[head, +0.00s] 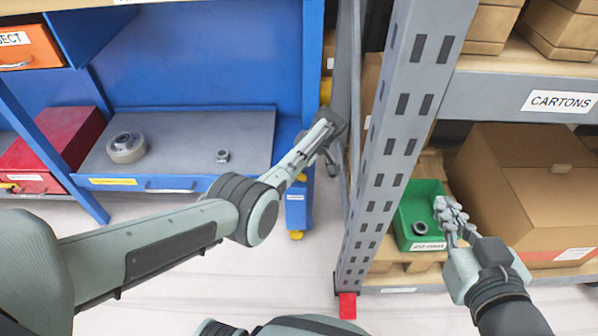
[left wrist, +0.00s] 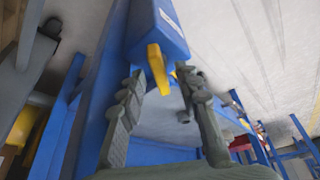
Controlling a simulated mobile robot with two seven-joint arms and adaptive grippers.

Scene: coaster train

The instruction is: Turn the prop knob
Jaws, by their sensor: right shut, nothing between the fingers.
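My left gripper (left wrist: 158,105) shows in the left wrist view with its two fingers spread apart. A yellow piece (left wrist: 158,68), which may be the prop knob, sticks out from the end of a blue labelled block (left wrist: 158,30) and appears between the fingers; I cannot tell whether they touch it. In the head view the left gripper (head: 333,165) is mostly hidden by its wrist, beside the blue bench's right post. The blue block (head: 297,208) shows there with a yellow piece (head: 297,235) beneath it. My right gripper (head: 450,214) is shut and empty at the green bin.
A grey perforated rack post (head: 390,140) stands just right of my left gripper. The green bin (head: 403,220) holds a dark ring (head: 419,228). A carton (head: 535,185) is to its right. The bench shelf (head: 190,140) carries a round metal part (head: 126,148) and a nut (head: 223,156).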

